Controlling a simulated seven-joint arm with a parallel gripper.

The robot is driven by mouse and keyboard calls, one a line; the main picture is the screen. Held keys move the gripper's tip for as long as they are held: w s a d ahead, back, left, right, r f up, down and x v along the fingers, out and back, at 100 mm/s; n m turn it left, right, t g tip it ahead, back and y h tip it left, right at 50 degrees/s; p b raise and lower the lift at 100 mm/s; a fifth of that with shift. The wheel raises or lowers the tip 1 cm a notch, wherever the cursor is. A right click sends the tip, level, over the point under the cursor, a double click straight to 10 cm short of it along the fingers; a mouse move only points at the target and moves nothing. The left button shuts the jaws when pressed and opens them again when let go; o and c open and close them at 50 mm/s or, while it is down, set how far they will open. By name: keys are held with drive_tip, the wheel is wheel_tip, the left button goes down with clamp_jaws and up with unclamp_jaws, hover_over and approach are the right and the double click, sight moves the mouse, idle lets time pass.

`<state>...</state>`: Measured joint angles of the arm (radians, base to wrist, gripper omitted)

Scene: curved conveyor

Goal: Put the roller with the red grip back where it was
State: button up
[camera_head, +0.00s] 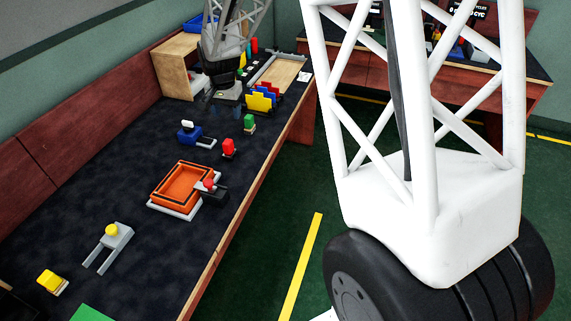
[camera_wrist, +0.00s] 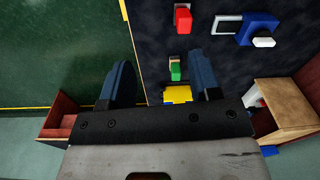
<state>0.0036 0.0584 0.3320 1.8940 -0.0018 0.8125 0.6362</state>
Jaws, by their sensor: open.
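A small tool with an upright red grip (camera_head: 228,147) stands on the dark bench top; the red grip also shows in the wrist view (camera_wrist: 183,18). A second red knob (camera_head: 209,184) sits on a black block at the right edge of an orange tray (camera_head: 163,208). I cannot tell for sure which of the two is the roller. My gripper (camera_head: 226,106) is over the far part of the bench, apart from both. In the wrist view its fingers (camera_wrist: 160,78) are spread with nothing held between them.
A green-gripped tool (camera_head: 249,123) and a blue piece with a white top (camera_head: 189,132) stand nearby. A rack of coloured plates (camera_head: 262,99) is near my gripper. A wooden shelf box (camera_head: 177,68) is at the back left. A grey forked piece (camera_head: 115,238) lies nearer.

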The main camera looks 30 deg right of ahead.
drive_tip(key=s+r+n, duration=0.2)
drive_tip(key=s+r, duration=0.6)
drive_tip(key=s, duration=0.3)
drive_tip(key=s+r+n+t, duration=0.1)
drive_tip(key=s+r+n, duration=0.1)
drive_tip(key=s, duration=1.3)
drive_tip(key=s+r+n+t, duration=0.1)
drive_tip(key=s+r+n, duration=0.2)
drive_tip(key=s, duration=1.2)
